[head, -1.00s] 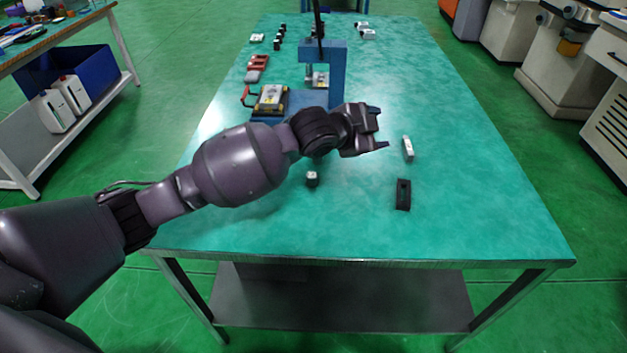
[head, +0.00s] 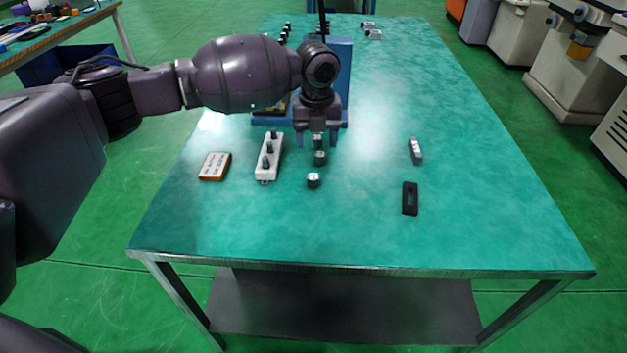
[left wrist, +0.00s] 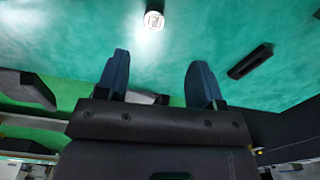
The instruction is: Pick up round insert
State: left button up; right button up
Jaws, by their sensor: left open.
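Several small round inserts with dark sides and light tops stand in a row on the green table in the head view. The nearest round insert (head: 313,181) is in front, a second insert (head: 320,158) is behind it, and a third (head: 317,141) shows between my left fingers. My left gripper (head: 317,142) points down, open, with one finger on each side of that farthest insert in the picture; I cannot tell its height. In the left wrist view the open fingers (left wrist: 159,75) are empty, and one round insert (left wrist: 153,20) shows beyond them. My right gripper is not in view.
A white strip with black knobs (head: 265,170) and an orange-edged box (head: 215,166) lie left of the inserts. A grey-white block (head: 415,150) and a black slotted block (head: 410,199) lie right. A blue press (head: 341,75) stands behind my arm. The table's front is clear.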

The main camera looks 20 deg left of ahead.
pick_arm(q)
send_over(313, 176)
jog(key=shift+m, duration=0.3)
jog(key=f, duration=0.3)
jog(key=f+b, duration=0.1)
jog(key=f, duration=0.1)
jog(key=shift+d, duration=0.3)
jog(key=shift+w+f, duration=0.1)
jog(key=shift+f, duration=0.6)
jog(key=f, duration=0.3)
jog(key=f+b, duration=0.1)
jog(key=shift+a+f, duration=0.25)
jog(key=shift+f, duration=0.1)
jog(key=shift+r, duration=0.1)
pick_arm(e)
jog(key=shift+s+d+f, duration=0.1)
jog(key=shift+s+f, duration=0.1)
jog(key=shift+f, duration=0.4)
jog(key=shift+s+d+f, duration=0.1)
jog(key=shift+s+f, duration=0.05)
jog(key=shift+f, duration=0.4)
